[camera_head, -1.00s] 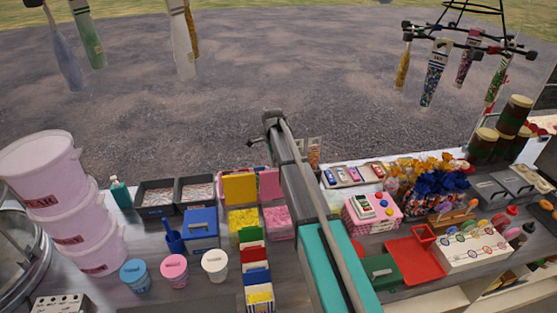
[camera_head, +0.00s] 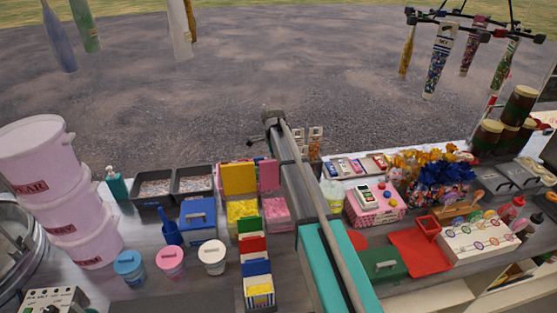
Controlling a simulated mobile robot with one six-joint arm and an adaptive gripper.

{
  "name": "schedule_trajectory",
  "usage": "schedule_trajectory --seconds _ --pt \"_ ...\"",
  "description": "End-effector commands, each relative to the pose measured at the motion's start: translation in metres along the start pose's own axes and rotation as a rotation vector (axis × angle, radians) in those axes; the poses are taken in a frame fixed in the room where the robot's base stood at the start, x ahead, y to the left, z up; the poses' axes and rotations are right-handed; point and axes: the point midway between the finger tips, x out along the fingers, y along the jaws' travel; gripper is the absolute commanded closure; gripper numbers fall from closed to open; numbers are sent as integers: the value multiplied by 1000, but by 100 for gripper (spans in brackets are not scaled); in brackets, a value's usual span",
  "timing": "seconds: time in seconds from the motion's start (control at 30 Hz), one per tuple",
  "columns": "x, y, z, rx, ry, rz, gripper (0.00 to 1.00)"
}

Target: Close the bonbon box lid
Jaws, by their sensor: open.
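Two lidded boxes stand open side by side left of my arm in the head view. One holds yellow pieces, with its yellow lid (camera_head: 239,178) standing up at the back. I cannot tell which is the bonbon box. My arm crosses the counter just right of the pink box and covers part of the view there. My gripper cannot be made out.
A blue lidded box (camera_head: 198,217) and two dark trays (camera_head: 152,187) are to the left. A row of coloured packets (camera_head: 254,262) stands in front. Right of my arm are a green box (camera_head: 384,263), a red tray (camera_head: 417,250) and a pink spotted box (camera_head: 374,205). Pink tubs (camera_head: 38,155) stack far left.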

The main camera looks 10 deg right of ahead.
Motion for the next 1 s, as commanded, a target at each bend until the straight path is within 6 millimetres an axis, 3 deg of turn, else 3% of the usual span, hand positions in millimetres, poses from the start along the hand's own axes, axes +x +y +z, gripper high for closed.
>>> schedule_trajectory --seconds 0.07,0.3,0.33,0.63,1.0 --pt "0 0 0 0 0 0 53" --pt "0 0 0 0 0 0 98" --pt "0 0 0 0 0 0 100" --pt "-2 4 0 0 0 0 100" --pt "-11 31 -1 1 0 1 100"
